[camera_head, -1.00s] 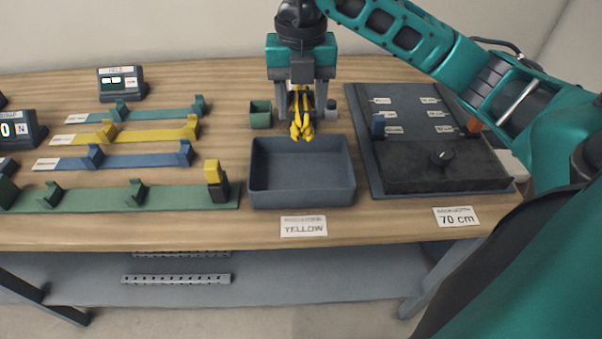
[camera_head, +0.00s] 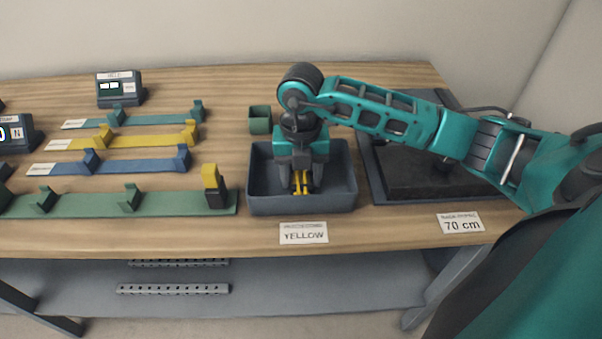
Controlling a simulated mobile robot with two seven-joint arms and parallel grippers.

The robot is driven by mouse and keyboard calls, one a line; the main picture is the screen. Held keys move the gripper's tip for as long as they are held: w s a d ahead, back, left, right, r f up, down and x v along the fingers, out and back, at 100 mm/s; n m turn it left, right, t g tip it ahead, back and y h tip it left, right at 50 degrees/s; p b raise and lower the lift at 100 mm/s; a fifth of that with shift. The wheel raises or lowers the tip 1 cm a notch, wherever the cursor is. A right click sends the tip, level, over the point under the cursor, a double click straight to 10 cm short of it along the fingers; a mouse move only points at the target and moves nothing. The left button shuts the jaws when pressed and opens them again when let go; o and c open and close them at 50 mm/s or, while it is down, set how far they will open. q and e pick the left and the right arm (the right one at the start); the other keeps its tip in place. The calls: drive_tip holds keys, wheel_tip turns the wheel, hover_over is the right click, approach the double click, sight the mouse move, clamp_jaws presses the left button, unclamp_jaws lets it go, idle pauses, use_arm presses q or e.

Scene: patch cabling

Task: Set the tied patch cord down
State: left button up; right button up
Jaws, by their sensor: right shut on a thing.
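The yellow tied patch cord (camera_head: 302,189) shows between the fingers of my right gripper (camera_head: 302,186), low inside the grey tray (camera_head: 258,204). My right gripper points down into the tray and is shut on the cord. The gripper body hides most of the cord, and I cannot tell whether the cord touches the tray floor. A label reading YELLOW (camera_head: 304,233) lies in front of the tray. My left gripper is not in view.
A small green box (camera_head: 260,120) stands behind the tray. A dark board (camera_head: 430,180) lies to the right, partly under my right arm, with a 70 cm label (camera_head: 460,223) in front. Coloured rails with clips, such as the green rail (camera_head: 95,205), lie to the left.

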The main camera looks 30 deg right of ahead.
sight(300, 175)
drive_tip(key=o, duration=1)
drive_tip(key=shift+f, duration=0.1)
wheel_tip(300, 175, up, 12)
drive_tip(key=shift+r+p, duration=0.2)
drive_tip(key=shift+p, duration=0.35)
drive_tip(key=shift+a, duration=0.1)
